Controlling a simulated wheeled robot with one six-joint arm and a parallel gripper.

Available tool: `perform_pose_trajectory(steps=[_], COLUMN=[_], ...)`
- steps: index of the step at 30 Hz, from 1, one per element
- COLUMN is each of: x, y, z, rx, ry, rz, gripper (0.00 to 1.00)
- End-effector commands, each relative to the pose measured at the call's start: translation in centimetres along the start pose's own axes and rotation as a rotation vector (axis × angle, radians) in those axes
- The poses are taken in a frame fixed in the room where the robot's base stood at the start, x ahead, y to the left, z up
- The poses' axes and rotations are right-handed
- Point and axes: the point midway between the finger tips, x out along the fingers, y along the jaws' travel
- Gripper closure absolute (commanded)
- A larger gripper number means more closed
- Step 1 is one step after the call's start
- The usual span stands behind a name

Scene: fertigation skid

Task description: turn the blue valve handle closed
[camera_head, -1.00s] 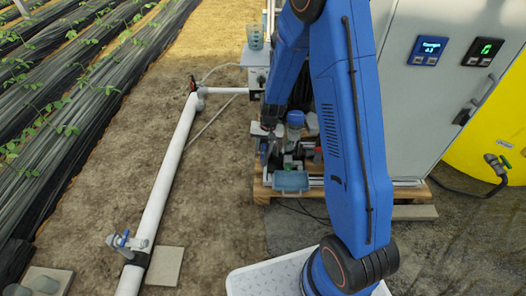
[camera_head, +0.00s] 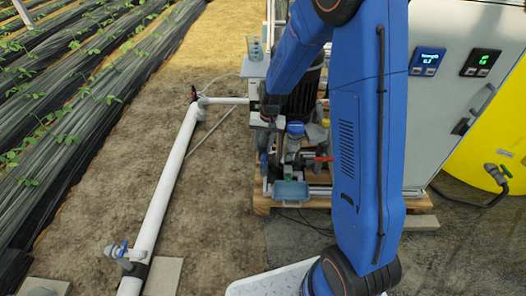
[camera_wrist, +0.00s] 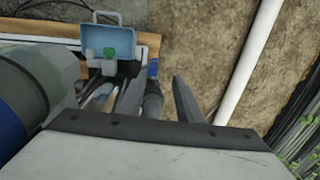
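A blue handle (camera_head: 263,162) shows at the left side of the skid, partly hidden behind my arm and gripper. A blue piece, likely the same handle, shows in the wrist view (camera_wrist: 153,69), just beyond my fingertips and beside the light blue tray. My gripper (camera_wrist: 158,86) is open, its two dark fingers apart with nothing clearly held between them. A grey fitting lies below and between the fingers; I cannot tell if they touch it.
The light blue tray (camera_head: 291,192) sits at the pallet's front edge. A red handle (camera_head: 322,159) is to the right on the skid. The grey cabinet (camera_head: 447,110) and yellow tank (camera_head: 500,135) stand at the right. Bare soil (camera_head: 225,195) lies open left of the skid.

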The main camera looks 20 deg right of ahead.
Motion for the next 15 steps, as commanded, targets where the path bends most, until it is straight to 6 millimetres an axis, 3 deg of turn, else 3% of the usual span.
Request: perform_pose_trajectory(steps=[10,14,15], x=[-0.39,-0.4,-0.41], y=[-0.04,-0.34,-0.63], z=[0.02,0.07,0.12], rx=[-0.001,-0.005,-0.007], ry=[0.0,-0.006,-0.011], rz=[0.0,0.007,0.013], gripper=[0.67,0.98,1.0])
